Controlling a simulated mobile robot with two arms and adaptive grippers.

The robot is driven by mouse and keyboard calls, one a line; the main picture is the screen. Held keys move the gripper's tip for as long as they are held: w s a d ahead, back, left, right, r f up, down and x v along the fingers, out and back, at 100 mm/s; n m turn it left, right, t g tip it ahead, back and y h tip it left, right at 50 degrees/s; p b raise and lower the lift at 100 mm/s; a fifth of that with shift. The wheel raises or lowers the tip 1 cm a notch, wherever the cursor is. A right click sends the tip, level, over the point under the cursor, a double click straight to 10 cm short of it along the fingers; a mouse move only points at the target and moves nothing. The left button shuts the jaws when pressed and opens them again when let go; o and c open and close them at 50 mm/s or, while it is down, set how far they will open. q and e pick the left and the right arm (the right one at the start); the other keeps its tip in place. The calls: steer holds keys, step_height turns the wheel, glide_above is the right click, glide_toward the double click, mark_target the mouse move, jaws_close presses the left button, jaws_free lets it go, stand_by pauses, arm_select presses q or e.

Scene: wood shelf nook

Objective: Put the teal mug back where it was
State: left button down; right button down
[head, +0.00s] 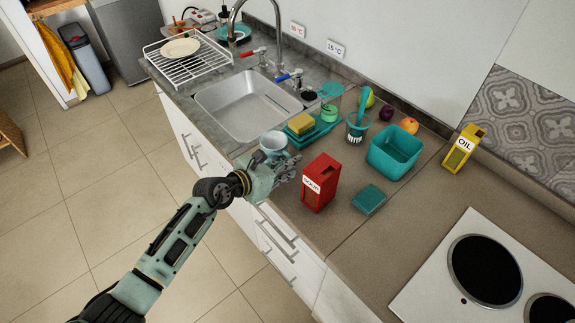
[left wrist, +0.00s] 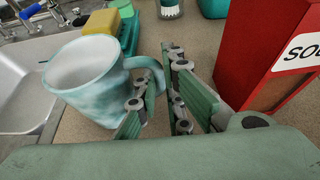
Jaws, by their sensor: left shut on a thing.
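The teal mug (head: 274,141) is pale and marbled, and stands upright at the counter's front, right of the sink. It also shows large in the left wrist view (left wrist: 85,82), with its handle toward my fingers. My left gripper (head: 286,172) is shut on the mug at its handle; the fingers (left wrist: 165,98) hide part of the handle. I cannot tell whether the mug's base touches the counter. My right gripper is not in view.
A red soap box (head: 318,184) stands close right of my gripper. A teal tray (head: 318,133) with a yellow sponge (head: 301,123) lies behind the mug. The sink (head: 245,105) is to the left. A teal bin (head: 394,152) and teal block (head: 369,199) are to the right.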

arm_select(q)
steer(key=shift+f, duration=0.15)
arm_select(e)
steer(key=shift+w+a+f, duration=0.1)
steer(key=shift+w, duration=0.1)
arm_select(q)
steer(key=c, duration=1.9)
jaws_free()
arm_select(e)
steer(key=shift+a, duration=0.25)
arm_select(q)
steer(key=shift+o, duration=0.2)
steer(key=shift+s+a, duration=0.1)
steer(key=shift+a, duration=0.05)
steer(key=b+v, duration=0.1)
steer(key=v, duration=1)
steer(key=shift+s+a+r, duration=0.2)
steer(key=shift+s+r, duration=0.05)
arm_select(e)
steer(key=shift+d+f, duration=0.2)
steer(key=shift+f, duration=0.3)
